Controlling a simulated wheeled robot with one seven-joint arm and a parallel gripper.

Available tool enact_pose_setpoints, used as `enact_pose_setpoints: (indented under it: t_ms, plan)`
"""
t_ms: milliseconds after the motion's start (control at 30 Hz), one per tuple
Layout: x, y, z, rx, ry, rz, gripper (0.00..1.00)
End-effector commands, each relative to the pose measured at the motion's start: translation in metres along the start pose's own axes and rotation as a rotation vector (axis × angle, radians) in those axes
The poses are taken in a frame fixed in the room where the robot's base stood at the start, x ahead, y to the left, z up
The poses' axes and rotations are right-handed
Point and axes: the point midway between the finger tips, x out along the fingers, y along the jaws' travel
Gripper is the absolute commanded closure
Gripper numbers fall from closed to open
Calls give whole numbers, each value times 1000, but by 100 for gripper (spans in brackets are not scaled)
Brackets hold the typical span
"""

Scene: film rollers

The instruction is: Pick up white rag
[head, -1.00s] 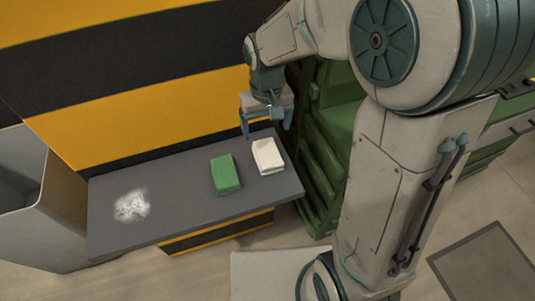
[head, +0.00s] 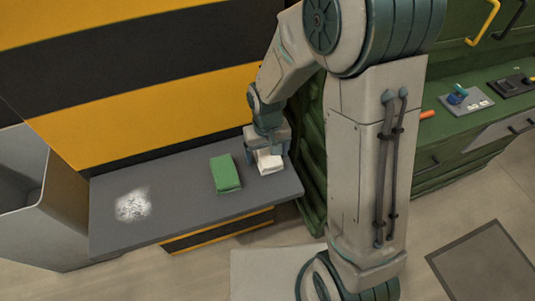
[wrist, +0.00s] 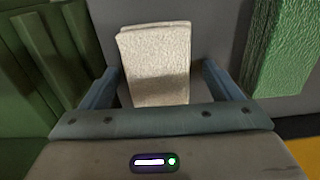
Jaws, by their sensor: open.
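The white rag (head: 270,165) is a folded pale block lying on the right part of the grey shelf (head: 180,208). It also shows in the wrist view (wrist: 158,62), between the two fingers. My gripper (head: 268,157) is directly over the rag, pointing down, with a finger on either side of it. In the wrist view my gripper (wrist: 162,85) is open, and gaps show between the rag and both fingers. The rag's near end is hidden behind the gripper body in the wrist view.
A green folded block (head: 225,174) lies just left of the rag; it also shows in the wrist view (wrist: 282,45). A white powdery patch (head: 132,205) is on the shelf's left part. A grey bin (head: 30,205) stands at the left, and a striped wall rises behind.

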Motion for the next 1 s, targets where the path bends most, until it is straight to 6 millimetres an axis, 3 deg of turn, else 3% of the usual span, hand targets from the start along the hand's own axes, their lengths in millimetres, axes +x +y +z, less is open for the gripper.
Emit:
enact_pose_setpoints:
  t_ms: [67, 233, 267, 733, 1000]
  plan:
    - [0, 0, 0, 0, 0, 0, 15]
    - [0, 0, 0, 0, 0, 0, 60]
    - [0, 0, 0, 0, 0, 0, 63]
    - [-8, 0, 0, 0, 1, 0, 63]
    - [-45, -1, 4, 0, 5, 0, 63]
